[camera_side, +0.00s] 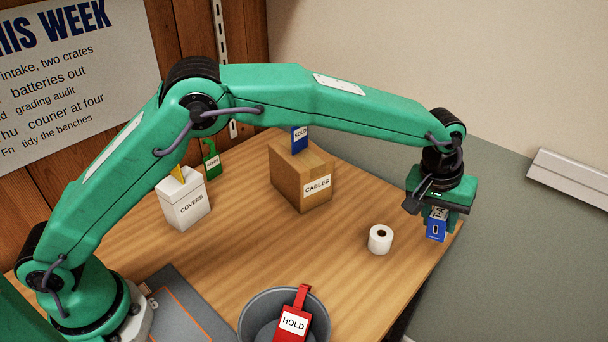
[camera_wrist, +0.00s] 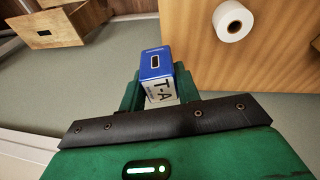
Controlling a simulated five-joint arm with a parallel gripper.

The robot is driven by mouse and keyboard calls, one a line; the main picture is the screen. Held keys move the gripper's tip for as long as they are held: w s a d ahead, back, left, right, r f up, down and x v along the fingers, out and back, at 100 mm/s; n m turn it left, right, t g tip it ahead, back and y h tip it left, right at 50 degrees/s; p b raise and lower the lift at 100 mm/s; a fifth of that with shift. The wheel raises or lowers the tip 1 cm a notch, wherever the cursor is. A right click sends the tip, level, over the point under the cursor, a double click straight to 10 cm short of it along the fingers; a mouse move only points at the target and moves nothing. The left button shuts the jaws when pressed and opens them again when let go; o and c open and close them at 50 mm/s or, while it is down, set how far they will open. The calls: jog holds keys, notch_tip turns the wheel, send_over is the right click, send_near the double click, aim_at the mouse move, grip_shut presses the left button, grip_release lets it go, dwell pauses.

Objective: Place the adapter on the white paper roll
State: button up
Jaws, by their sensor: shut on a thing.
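The adapter (camera_side: 437,229) is a small blue block with a white printed face and a dark slot on its blue face. My gripper (camera_side: 437,213) is shut on it, near the table's right edge. In the wrist view the adapter (camera_wrist: 157,68) sits between the green fingers, with "T-A" on its white face. The white paper roll (camera_side: 380,239) stands upright on the table, left of and apart from my gripper. It also shows at the top right of the wrist view (camera_wrist: 233,22), with its dark core hole facing up.
A cardboard box labelled CABLES (camera_side: 302,177), holding a blue tag, and a white COVERS box (camera_side: 184,200) stand farther left. A grey bin (camera_side: 258,318) with a red HOLD tag (camera_side: 293,323) is at the front. The table (camera_side: 345,290) around the roll is clear.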

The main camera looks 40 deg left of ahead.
jog(key=shift+s+a+r+m, duration=0.15)
jog(key=shift+s+r+m, duration=0.15)
jog(key=shift+s, duration=0.15)
jog(key=s+a+r+m, duration=0.2)
jog(key=s+m, duration=0.1)
jog(key=s, duration=0.2)
jog(key=s+a+r+m, duration=0.1)
jog(key=s+r+m, duration=0.1)
jog(key=s, duration=0.3)
jog(key=shift+a+m, duration=0.4)
jog(key=shift+m, duration=0.3)
jog(key=shift+f, duration=0.1)
send_over(385, 232)
jog(key=f, duration=0.4)
jog(key=s+f, duration=0.1)
jog(key=f, duration=0.2)
jog(key=shift+a, duration=0.25)
jog(key=shift+f, duration=2)
jog(key=shift+f, duration=0.15)
